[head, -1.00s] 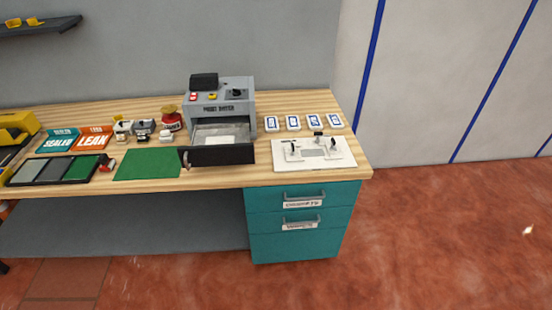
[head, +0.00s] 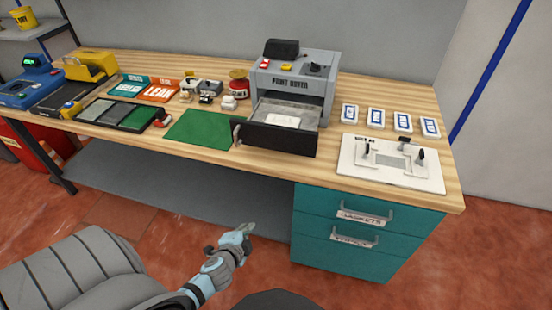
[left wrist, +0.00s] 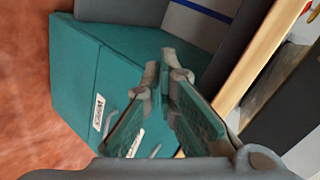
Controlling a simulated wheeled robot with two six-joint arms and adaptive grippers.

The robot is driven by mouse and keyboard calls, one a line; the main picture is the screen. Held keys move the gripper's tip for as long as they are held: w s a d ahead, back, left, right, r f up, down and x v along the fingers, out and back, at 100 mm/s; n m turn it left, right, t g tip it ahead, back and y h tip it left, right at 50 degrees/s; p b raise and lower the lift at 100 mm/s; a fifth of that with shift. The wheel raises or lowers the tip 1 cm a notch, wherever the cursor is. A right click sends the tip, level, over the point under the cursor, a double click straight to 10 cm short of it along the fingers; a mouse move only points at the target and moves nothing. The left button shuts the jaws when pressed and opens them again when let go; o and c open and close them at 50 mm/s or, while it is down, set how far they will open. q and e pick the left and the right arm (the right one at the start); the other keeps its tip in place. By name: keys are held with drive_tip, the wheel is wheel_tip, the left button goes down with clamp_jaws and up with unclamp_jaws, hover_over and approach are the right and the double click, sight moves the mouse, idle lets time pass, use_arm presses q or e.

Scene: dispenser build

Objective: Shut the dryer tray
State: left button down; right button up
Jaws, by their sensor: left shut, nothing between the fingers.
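The grey dryer (head: 296,82) stands at the back of the wooden bench in the head view. Its tray (head: 290,114) is pulled out toward me, with a white piece lying in it. The tray's dark front panel (head: 276,138) faces the bench's front edge and has a small knob at its left end. My left gripper (head: 246,230) is shut and empty, in front of the bench and below its top, apart from the tray. In the left wrist view its fingers (left wrist: 168,68) meet at the tips. My right gripper is not in view.
A green mat (head: 202,130) lies left of the tray. A white fixture plate (head: 391,163) and several white cards (head: 376,118) lie to the right. Teal drawers (head: 362,230) stand under the bench's right end. The floor before the bench is clear.

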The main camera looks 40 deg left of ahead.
sight(272, 140)
use_arm(q)
drive_tip(key=w+r+m+t+y+b, duration=0.1)
drive_tip(key=w+r+m+t, duration=0.15)
drive_tip(key=r, duration=0.65)
drive_tip(key=w+r+m+t+y+b, duration=0.15)
drive_tip(key=r+t, duration=0.25)
drive_tip(key=r, duration=0.6)
drive_tip(key=shift+h, duration=0.45)
drive_tip(key=x, duration=1.4)
drive_tip(key=shift+w+d+f, duration=0.2)
drive_tip(key=shift+w+d, duration=0.1)
drive_tip(key=shift+w+a, duration=0.1)
drive_tip(key=shift+w, duration=0.25)
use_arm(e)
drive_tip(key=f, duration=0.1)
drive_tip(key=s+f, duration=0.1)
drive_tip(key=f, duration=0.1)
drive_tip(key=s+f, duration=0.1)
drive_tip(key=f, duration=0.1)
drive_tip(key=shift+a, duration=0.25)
use_arm(q)
drive_tip(key=shift+a, duration=0.1)
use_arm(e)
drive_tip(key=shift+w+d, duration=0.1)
